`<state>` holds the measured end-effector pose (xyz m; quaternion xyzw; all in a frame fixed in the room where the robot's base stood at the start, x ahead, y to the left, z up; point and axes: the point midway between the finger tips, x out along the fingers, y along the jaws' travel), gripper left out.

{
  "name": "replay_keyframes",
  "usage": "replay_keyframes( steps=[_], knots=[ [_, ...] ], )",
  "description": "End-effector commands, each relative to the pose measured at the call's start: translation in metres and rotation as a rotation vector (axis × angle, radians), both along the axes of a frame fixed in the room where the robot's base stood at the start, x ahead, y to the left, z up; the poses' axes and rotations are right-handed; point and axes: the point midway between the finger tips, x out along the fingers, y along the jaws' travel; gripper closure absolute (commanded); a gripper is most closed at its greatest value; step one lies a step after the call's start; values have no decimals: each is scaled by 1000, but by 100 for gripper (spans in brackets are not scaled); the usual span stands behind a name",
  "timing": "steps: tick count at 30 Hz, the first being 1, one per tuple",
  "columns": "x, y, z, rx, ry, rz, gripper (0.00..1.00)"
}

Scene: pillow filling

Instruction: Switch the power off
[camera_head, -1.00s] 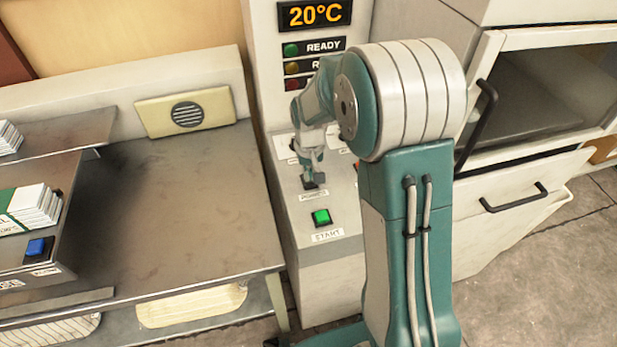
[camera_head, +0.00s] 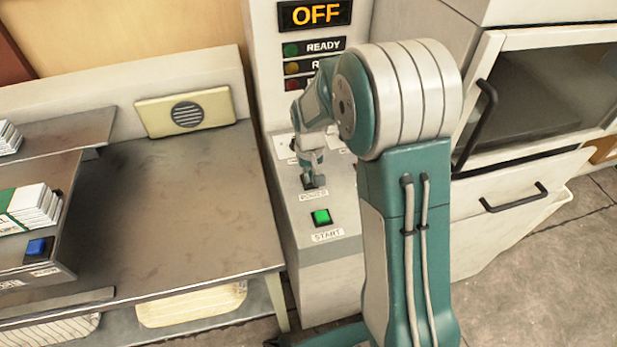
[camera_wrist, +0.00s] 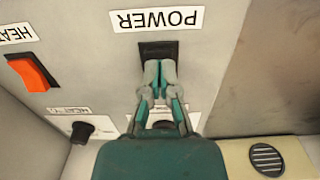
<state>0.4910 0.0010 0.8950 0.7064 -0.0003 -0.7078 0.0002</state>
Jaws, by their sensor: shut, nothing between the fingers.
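The power switch (camera_wrist: 158,48) is a black rocker beside the POWER label (camera_wrist: 157,19), upside down in the wrist view. My gripper (camera_wrist: 160,66) is shut and empty, with its fingertips at the switch and covering part of it. Whether the tips press it or only hover is hard to tell. In the head view my gripper (camera_head: 314,184) is on the control panel, just behind the POWER label (camera_head: 313,196). The display (camera_head: 315,14) above reads OFF in orange.
A green START button (camera_head: 321,217) is nearer on the panel. An orange heat switch (camera_wrist: 33,72) and a dark knob (camera_wrist: 81,131) are close to my gripper. A metal table (camera_head: 180,200) stands left; a cabinet with black handles (camera_head: 515,198) stands right.

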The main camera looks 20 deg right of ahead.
Motion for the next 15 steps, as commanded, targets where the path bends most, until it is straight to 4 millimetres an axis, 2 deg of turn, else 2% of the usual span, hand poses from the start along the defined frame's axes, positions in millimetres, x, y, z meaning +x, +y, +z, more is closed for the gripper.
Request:
replay_keyframes(
  steps=[15],
  knots=[
    [1, 0, 37, 0, -3, 0, 100]
  ],
)
